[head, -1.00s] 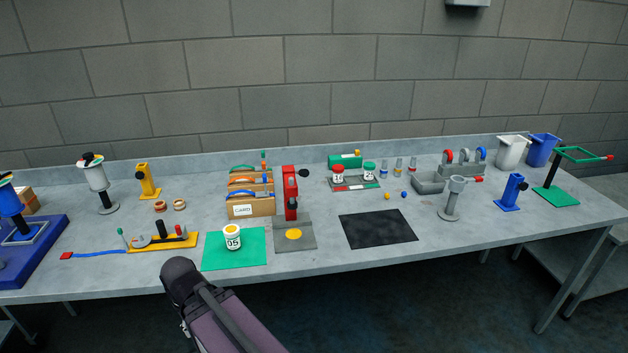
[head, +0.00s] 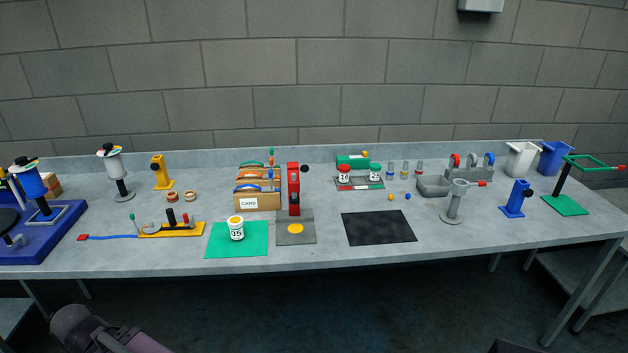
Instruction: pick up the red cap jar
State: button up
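The red cap jar (head: 344,174) is a small white jar with a red lid and a dark number. It stands upright at the left end of a grey tray (head: 359,187) with red and green marks, toward the back of the table. A similar jar with a green cap (head: 375,173) stands at the tray's right end. My gripper is not in view. Only part of my dark purple arm shows at the bottom left, below the table's front edge and far from the jar.
A red press (head: 293,190) and cardboard boxes (head: 257,201) stand left of the tray. A green cylinder (head: 353,161) lies behind it. In front are a black mat (head: 378,228) and two small balls. A yellow-capped jar (head: 236,229) stands on a green mat (head: 222,244).

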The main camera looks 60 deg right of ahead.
aim_at(343, 178)
jog(key=u, duration=0.9)
jog(key=k, duration=2.05)
jog(key=z, duration=1.4)
